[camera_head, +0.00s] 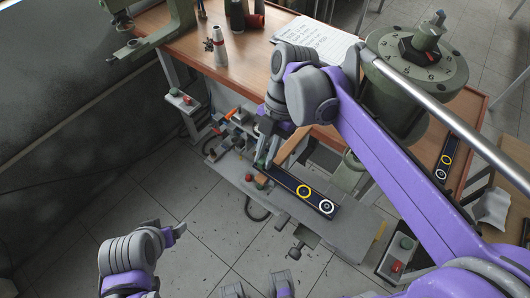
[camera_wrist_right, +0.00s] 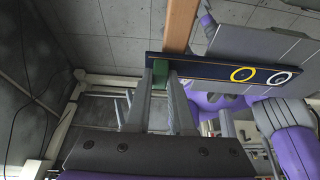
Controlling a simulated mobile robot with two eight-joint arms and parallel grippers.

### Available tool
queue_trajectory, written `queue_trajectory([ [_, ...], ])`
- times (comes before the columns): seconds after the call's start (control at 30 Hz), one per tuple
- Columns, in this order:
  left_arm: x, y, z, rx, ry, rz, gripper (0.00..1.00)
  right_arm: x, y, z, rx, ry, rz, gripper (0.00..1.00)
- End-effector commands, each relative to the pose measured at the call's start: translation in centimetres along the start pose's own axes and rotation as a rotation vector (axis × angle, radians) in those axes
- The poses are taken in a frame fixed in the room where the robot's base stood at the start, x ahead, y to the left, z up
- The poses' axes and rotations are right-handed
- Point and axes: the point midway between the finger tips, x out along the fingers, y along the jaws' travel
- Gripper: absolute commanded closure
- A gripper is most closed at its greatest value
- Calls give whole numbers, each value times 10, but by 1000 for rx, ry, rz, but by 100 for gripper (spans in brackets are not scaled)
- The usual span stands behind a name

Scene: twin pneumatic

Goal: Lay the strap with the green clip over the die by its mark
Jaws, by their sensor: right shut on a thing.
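The dark strap (camera_head: 305,191) has a yellow ring and a white ring toward its right end. It also shows in the right wrist view (camera_wrist_right: 210,68). Its green clip (camera_wrist_right: 160,72) is at the other end, between the fingers of my right gripper (camera_head: 264,150). That gripper is shut on the strap at the clip and holds it over the grey machine plate (camera_head: 345,235). I cannot tell whether the strap touches the plate. I cannot make out the die or its mark for certain. My left gripper (camera_head: 179,231) is at the lower left, away from the strap; its opening is unclear.
A second dark strap (camera_head: 446,158) with two rings lies at the right edge of the wooden table (camera_head: 180,45). A wooden bar (camera_head: 291,148) passes close to the held strap; it also shows in the right wrist view (camera_wrist_right: 180,25). A button box (camera_head: 397,258) stands lower right.

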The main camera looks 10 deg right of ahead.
Motion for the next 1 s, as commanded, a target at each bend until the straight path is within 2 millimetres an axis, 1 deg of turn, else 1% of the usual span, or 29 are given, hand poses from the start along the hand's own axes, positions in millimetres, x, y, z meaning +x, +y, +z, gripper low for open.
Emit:
queue_trajectory([
  [0.13,1,0,1,0,-1,0,16,2,0,1,0,0,0,100],
  [0.17,1,0,1,0,-1,0,16,2,0,1,0,0,0,75],
  [0.2,1,0,1,0,-1,0,16,2,0,1,0,0,0,68],
  [0.33,1,0,1,0,0,0,16,2,0,1,0,0,0,45],
  [0.67,0,0,0,0,0,0,16,-1,0,1,0,0,0,44],
  [0.77,0,0,0,0,0,0,16,-11,0,1,1,0,1,44],
  [1.0,-3,0,-3,0,2,0,16,-52,0,1,1,-1,1,44],
])
